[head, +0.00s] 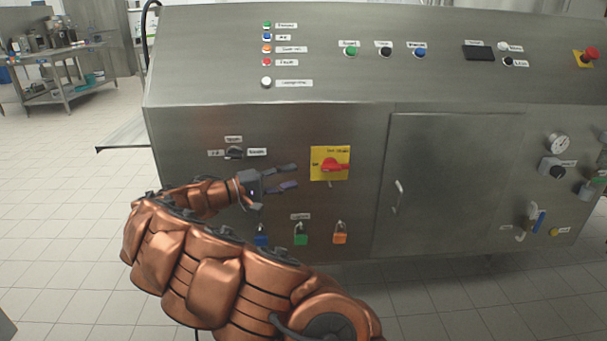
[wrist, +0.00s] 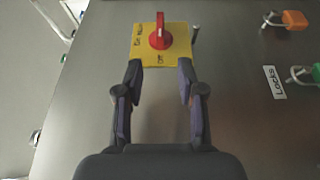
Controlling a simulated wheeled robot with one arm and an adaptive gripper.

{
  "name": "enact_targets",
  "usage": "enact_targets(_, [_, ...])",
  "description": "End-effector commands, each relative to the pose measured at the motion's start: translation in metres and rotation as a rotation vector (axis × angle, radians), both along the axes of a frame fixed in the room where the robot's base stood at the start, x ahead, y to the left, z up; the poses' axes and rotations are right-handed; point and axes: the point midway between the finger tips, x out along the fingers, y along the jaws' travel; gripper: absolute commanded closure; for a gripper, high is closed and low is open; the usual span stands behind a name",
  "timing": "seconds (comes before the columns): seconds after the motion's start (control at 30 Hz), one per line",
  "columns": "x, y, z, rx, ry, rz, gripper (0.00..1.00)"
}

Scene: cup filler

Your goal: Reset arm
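My gripper (head: 288,177) is open and empty in front of the left part of the steel machine's front panel. Its two fingers are spread apart in the wrist view (wrist: 158,100), with nothing between them. A red rotary switch (head: 332,166) on a yellow plate (head: 318,154) sits just to the right of the fingertips in the head view. In the wrist view the red switch (wrist: 160,36) shows beyond the fingertips. I cannot tell how far the fingertips are from the plate. My copper-coloured arm reaches in from the bottom.
Blue (head: 262,236), green (head: 300,236) and orange (head: 340,234) padlocks hang below my gripper. A black selector switch (head: 235,153) is up and left of it. A closed cabinet door (head: 450,190) is on the right. A side shelf (head: 122,146) sticks out left; tiled floor is open there.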

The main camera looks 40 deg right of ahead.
Motion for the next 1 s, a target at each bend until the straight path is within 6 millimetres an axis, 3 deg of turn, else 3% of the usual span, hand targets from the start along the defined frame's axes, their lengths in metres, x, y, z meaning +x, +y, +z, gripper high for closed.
enact_targets(0.2, [0.005, 0.015, -0.001, 0.003, 0.0, 0.004, 0.61])
enact_targets(0.77, [0.004, 0.016, -0.001, 0.002, 0.0, 0.001, 0.61])
enact_targets(0.87, [-0.001, 0.014, 0.002, 0.011, -0.003, -0.009, 0.61])
enact_targets(1.0, [-0.026, 0.008, 0.013, 0.061, -0.019, -0.059, 0.61])
